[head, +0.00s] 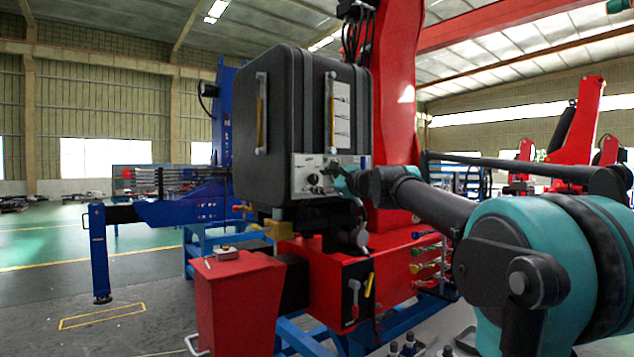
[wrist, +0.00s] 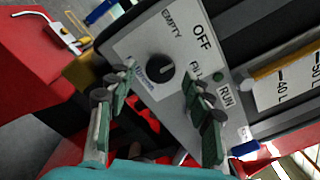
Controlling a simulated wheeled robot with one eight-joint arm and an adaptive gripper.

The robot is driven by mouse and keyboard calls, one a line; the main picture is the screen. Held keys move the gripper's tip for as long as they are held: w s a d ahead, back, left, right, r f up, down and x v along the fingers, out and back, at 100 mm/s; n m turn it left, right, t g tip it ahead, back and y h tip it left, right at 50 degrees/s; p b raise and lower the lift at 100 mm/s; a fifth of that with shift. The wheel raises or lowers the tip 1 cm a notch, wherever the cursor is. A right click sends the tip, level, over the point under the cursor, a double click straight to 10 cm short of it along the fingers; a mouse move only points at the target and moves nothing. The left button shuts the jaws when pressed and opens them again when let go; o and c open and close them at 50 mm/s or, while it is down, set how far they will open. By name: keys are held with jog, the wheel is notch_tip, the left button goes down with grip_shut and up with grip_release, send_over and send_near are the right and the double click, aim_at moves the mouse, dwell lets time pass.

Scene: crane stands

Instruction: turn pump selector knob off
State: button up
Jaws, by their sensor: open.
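The pump selector knob (wrist: 160,70) is a round black knob on a light grey control panel (wrist: 150,35). Labels EMPTY, OFF and FILL are printed around it; one label on its lower left is too blurred to read. I cannot tell clearly which label the knob points to. My gripper (wrist: 159,80) is open, its green-padded fingers on either side of the knob in the picture, with nothing between them; contact is not visible. In the head view the panel (head: 302,188) sits low on the dark tank, with the knob (head: 313,179) just left of my gripper (head: 334,172).
The dark tank (head: 290,100) carries two yellow sight gauges. A RUN label (wrist: 225,94) and a green button (wrist: 218,76) are right of the knob. A red box (head: 238,300) stands below left, and coloured levers (head: 428,265) are below right. Open floor lies left.

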jog(key=v, duration=1)
